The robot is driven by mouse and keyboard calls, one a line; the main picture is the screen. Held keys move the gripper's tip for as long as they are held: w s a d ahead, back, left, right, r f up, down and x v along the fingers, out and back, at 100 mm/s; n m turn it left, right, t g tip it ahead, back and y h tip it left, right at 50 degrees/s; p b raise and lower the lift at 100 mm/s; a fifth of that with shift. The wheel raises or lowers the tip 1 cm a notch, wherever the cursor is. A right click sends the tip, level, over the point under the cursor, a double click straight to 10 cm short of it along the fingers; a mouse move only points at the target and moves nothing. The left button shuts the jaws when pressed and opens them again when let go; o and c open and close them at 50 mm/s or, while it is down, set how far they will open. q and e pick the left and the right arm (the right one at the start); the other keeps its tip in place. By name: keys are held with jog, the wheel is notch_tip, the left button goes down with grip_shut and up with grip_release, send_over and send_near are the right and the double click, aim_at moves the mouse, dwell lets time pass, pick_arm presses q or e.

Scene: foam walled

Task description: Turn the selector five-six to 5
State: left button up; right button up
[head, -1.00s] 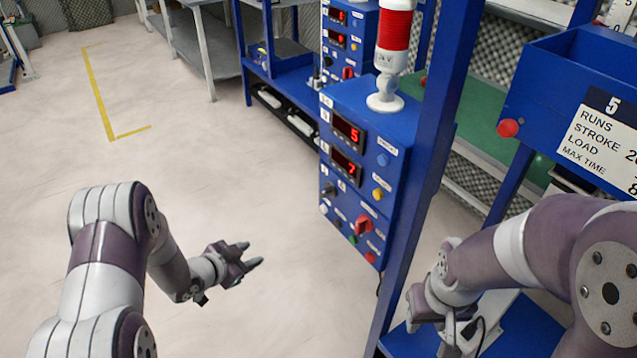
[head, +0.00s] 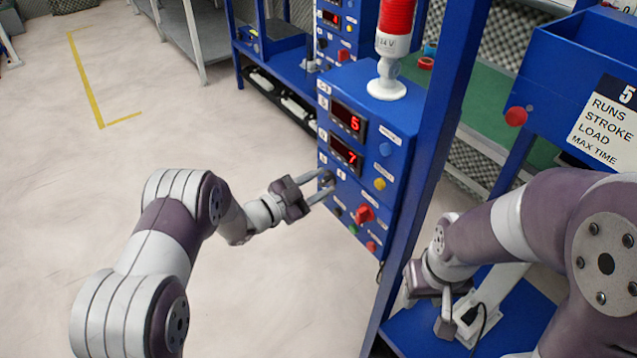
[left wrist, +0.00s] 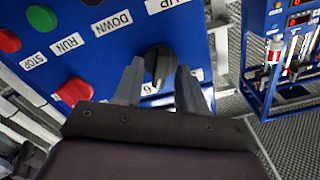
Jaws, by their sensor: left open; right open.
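The selector is a dark round knob with a raised grip (left wrist: 160,62) on the blue panel, with small white labels around it; one reads 6 in the left wrist view. In the head view the knob (head: 326,178) is partly hidden by my left gripper (head: 326,186). My left gripper is open; in the left wrist view its two fingers (left wrist: 158,78) stand on either side of the knob. I cannot tell whether they touch it. My right gripper (head: 446,318) is open, low at the right, away from the panel.
The panel (head: 373,125) carries red displays (head: 347,118) reading 5 and 7, a red knob (head: 364,213) and several coloured buttons. A red and white lamp (head: 393,45) stands on top. A blue post (head: 440,150) rises beside it. Floor at the left is clear.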

pick_arm(q)
jog(key=shift+w+d, duration=0.1)
grip_shut()
